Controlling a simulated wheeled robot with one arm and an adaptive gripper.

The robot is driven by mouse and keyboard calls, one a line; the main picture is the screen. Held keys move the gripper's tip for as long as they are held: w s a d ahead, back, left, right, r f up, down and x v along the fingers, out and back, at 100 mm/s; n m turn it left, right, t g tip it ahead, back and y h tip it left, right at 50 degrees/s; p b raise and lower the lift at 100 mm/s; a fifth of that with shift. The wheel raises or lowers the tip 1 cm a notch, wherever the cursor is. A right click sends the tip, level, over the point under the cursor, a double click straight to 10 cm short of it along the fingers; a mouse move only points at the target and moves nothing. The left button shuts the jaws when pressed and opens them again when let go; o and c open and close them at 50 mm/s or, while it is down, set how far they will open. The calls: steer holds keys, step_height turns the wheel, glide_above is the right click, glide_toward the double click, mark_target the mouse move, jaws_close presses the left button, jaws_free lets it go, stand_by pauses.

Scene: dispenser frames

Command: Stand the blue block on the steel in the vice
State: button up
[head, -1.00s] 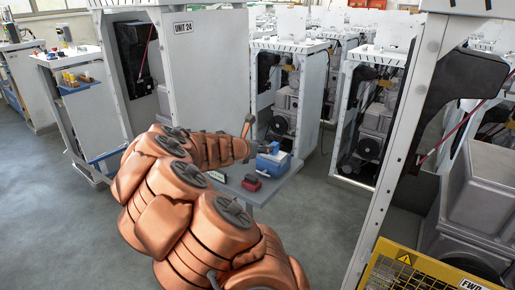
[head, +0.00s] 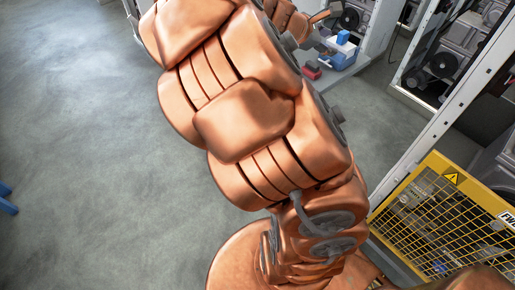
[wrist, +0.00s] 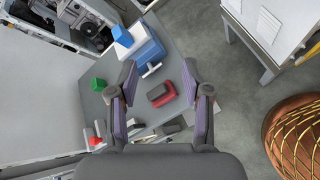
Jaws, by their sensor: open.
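The blue block (wrist: 122,36) rests on the pale steel piece (wrist: 124,51) at the vice, in the upper left of the wrist view. The vice (wrist: 150,54) has a blue body and a handle bar facing me. In the head view the blue block (head: 343,36) sits on top above the blue vice (head: 336,60). My gripper (wrist: 160,72) is open and empty, its fingers apart from the block and on the near side of the vice. In the head view my arm hides most of the gripper.
The vice stands on a grey bench top (wrist: 180,62). A red and black item (wrist: 161,95) lies between my fingers' lines of view, and a green block (wrist: 97,84) lies to the left. A white cabinet (wrist: 268,30) stands right. A yellow mesh guard (head: 440,210) is right of my arm.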

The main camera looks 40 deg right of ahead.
steer(key=s+a+f+m+y, duration=0.2)
steer(key=s+a, duration=0.4)
steer(key=a, duration=0.6)
steer(key=s+a+f+m+y, duration=0.3)
steer(key=s+a+m+y, duration=0.2)
steer(key=a, duration=0.8)
steer(key=s+a+f+m+g+y, duration=0.1)
steer(key=s+a+f+m+y, duration=0.2)
steer(key=s+a, duration=0.5)
steer(key=shift+a+f+m+y, duration=0.25)
steer(key=shift+a+y, duration=0.65)
steer(key=shift+a, duration=1.5)
